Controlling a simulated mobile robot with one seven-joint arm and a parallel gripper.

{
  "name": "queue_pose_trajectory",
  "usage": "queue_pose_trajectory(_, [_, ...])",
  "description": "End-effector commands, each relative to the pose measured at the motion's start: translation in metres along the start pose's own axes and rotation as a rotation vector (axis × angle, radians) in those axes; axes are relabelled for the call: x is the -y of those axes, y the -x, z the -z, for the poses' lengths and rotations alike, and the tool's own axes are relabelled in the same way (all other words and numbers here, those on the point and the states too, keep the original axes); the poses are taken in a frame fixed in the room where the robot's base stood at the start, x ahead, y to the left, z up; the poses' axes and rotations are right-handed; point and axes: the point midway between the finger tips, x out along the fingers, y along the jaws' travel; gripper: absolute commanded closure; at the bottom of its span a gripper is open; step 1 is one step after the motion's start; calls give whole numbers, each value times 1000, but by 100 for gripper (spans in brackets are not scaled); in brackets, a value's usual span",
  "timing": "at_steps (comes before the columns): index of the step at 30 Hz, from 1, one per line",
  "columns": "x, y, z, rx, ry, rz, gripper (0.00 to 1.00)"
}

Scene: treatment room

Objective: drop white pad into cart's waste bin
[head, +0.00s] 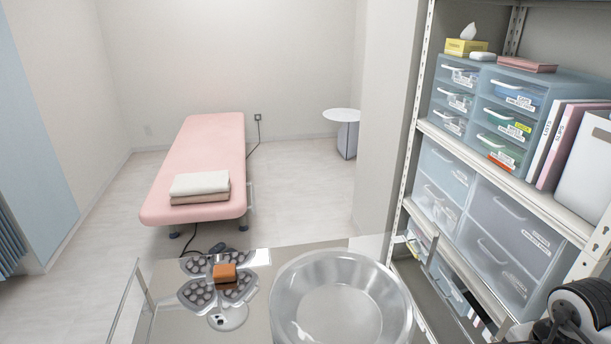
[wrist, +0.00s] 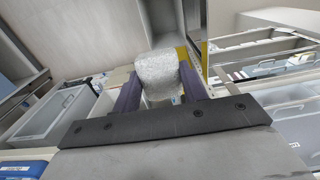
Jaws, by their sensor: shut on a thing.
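My gripper (wrist: 160,92) shows in the wrist view, its two dark fingers closed on the sides of a white, speckled pad (wrist: 157,72). The pad is held between the fingertips, and its lower end is partly hidden by them. In the head view the fingers and the held pad are out of sight. The cart (head: 180,322) is at the bottom of the head view, with a round steel basin (head: 340,305) on its top. I cannot make out the cart's waste bin for certain in either view.
A metal shelf rack (head: 575,215) with drawers and folders stands close on the right. A yellow tissue box (head: 466,47) and a small white object (head: 482,56) sit on its upper drawers. A pink bed (head: 212,140) stands behind the cart. Floor on the left is clear.

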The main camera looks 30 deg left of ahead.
Motion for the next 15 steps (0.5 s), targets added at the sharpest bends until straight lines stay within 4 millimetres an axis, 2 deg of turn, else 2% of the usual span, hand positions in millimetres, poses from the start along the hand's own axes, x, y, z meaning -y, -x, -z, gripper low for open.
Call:
queue_pose_trajectory(3, [0, 0, 0, 0, 0, 0, 79])
queue_pose_trajectory(4, [0, 0, 0, 0, 0, 0, 55])
queue_pose_trajectory(9, [0, 0, 0, 0, 0, 0, 33])
queue_pose_trajectory(15, [0, 0, 0, 0, 0, 0, 32])
